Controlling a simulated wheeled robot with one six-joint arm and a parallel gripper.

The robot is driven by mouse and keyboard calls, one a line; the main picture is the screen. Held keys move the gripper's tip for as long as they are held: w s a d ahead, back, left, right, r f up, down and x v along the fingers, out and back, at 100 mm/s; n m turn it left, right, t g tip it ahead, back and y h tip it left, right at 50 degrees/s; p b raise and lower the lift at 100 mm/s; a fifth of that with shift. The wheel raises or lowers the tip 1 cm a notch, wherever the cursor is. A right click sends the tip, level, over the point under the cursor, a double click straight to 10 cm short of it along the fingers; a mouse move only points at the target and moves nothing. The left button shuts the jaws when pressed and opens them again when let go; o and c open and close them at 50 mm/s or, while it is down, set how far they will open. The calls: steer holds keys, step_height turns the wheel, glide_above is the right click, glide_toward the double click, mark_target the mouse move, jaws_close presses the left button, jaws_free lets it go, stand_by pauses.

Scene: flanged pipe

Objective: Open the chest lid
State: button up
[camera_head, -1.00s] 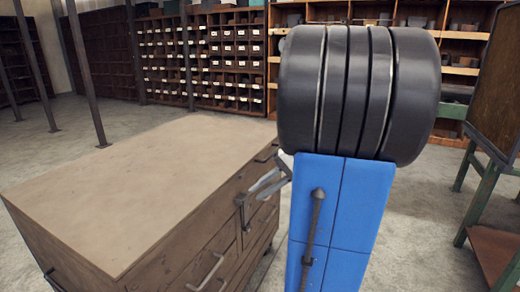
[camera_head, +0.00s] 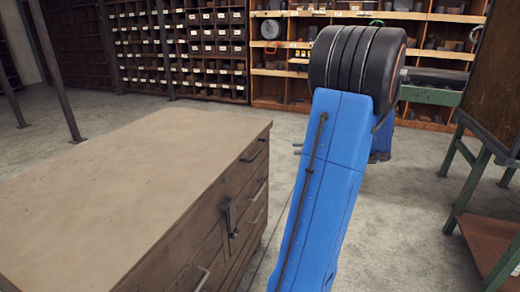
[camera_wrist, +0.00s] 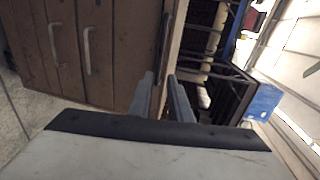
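The wooden chest (camera_head: 110,175) stands at the left in the head view, with a flat pale lid that lies level and looks shut. A dark bar handle (camera_head: 254,150) sits high on its front, just under the top edge. A metal latch (camera_head: 231,218) is lower on the front. Contact is not visible.
Drawer handles (camera_wrist: 87,50) line the chest front. A green-legged stand (camera_head: 480,175) is at the right. Shelves (camera_head: 180,50) run along the back wall, with dark posts (camera_head: 57,70) at the left. The floor (camera_head: 400,230) right of my arm is clear.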

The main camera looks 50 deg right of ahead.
mark_target(262, 149)
steer(key=x, duration=1.6)
steer(key=shift+w+a, duration=0.15)
steer(key=shift+a, duration=0.1)
steer(key=shift+c, duration=0.6)
jaws_close()
